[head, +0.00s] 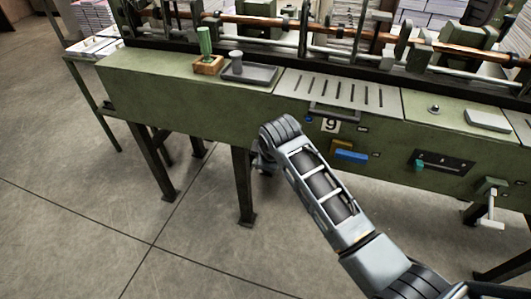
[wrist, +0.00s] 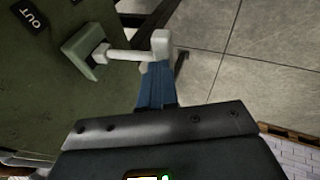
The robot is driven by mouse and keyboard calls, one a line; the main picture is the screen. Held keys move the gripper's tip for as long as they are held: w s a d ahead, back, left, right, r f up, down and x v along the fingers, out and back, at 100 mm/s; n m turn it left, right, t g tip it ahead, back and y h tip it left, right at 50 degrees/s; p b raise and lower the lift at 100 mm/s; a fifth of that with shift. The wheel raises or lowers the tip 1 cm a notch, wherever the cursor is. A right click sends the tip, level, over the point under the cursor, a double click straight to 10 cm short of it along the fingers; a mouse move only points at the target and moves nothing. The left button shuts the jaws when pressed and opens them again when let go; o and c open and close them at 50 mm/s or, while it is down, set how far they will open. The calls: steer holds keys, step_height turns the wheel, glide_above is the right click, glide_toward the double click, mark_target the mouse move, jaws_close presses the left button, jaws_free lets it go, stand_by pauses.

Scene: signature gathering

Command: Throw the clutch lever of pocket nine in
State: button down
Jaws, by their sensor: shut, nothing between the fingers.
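The wrist view shows a clutch lever (wrist: 130,54): a pale rod on a green square block, with a thick upright end piece. A black OUT label (wrist: 31,14) is on the green panel beside it. My gripper (wrist: 155,72) has its blue fingers shut and empty. Their tips overlap the lever's end piece in this view; I cannot tell whether they touch.
The green machine (head: 180,90) stands on dark legs. A blue and yellow part (head: 350,155) is below the plate. Another pale-handled lever (head: 491,205) juts out farther right. A wooden block with a green handle (head: 206,50) and a grey tray (head: 248,75) are on top. The floor in front is clear.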

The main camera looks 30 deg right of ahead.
steer(key=shift+t+h, duration=0.7)
steer(key=shift+t, duration=0.1)
steer(key=shift+s+a+f+b, duration=0.1)
steer(key=shift+f+b, duration=0.7)
steer(key=shift+f, duration=1.35)
